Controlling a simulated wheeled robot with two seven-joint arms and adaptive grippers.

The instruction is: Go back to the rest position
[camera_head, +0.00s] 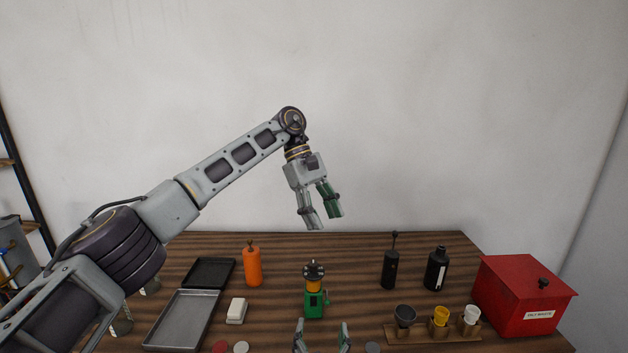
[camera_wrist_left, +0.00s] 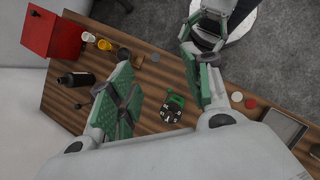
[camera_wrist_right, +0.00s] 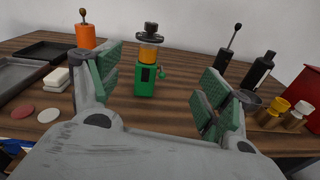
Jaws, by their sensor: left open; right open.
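My left gripper (camera_head: 323,222) is open and empty. It hangs high above the back of the table, its fingers pointing down. In the left wrist view its green-padded fingers (camera_wrist_left: 160,100) are spread, with the table far below. My right gripper (camera_head: 321,340) is open and empty at the bottom middle of the head view. In the right wrist view its fingers (camera_wrist_right: 155,90) are spread wide, and a green device (camera_head: 315,300) with a yellow section and a black top stands upright beyond them. It also shows in the right wrist view (camera_wrist_right: 146,80). Nothing is between either pair of fingers.
A red box (camera_head: 522,300) stands at the right. A stand (camera_head: 425,337) holds small cups. An orange bottle (camera_head: 252,268), a white block (camera_head: 237,310), a grey tray (camera_head: 182,320) and a dark tray (camera_head: 208,271) lie left.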

